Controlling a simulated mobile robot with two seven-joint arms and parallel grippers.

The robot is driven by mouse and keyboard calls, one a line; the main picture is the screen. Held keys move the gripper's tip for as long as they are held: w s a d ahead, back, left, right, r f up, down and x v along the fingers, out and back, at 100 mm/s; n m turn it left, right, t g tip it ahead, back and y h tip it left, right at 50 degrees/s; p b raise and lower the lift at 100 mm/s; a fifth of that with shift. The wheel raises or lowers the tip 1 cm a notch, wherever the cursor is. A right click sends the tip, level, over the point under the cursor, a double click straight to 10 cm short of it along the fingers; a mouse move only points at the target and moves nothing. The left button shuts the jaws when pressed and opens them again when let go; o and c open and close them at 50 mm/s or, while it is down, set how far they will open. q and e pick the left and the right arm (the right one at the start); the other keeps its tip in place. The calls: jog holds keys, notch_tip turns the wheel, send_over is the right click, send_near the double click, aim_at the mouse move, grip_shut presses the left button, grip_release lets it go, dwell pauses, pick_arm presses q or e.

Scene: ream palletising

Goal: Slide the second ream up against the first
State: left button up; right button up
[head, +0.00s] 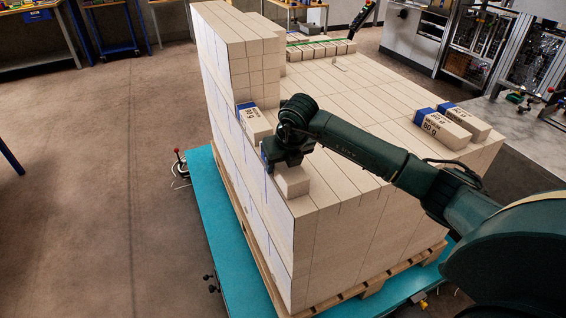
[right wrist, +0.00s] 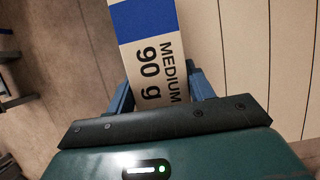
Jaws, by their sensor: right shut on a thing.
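The second ream (head: 293,182) lies near the left front edge of the stacked layer, mostly hidden under my right gripper (head: 283,163). In the right wrist view the held ream (right wrist: 148,52) has a blue band and reads "MEDIUM 90 g". The fingers of my right gripper (right wrist: 163,92) stand on either side of it, shut on it. The first ream (head: 257,123), with a blue end, lies just beyond the gripper, in front of the taller stack. My gripper hides the place between the two reams, so I cannot tell whether they touch. My left gripper is not in view.
A taller block of reams (head: 235,50) stands at the back left of the pallet load. Two loose reams (head: 440,130) lie on the right side of the flat top layer (head: 360,105). The middle of that layer is clear. A teal platform (head: 215,215) lies under the wooden pallet.

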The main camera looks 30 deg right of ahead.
jog(key=shift+w, duration=0.1)
dwell(0.3)
jog(key=shift+w+d+b, duration=0.1)
jog(key=shift+w+b, duration=1)
jog(key=shift+w, duration=0.75)
jog(key=o, duration=1.3)
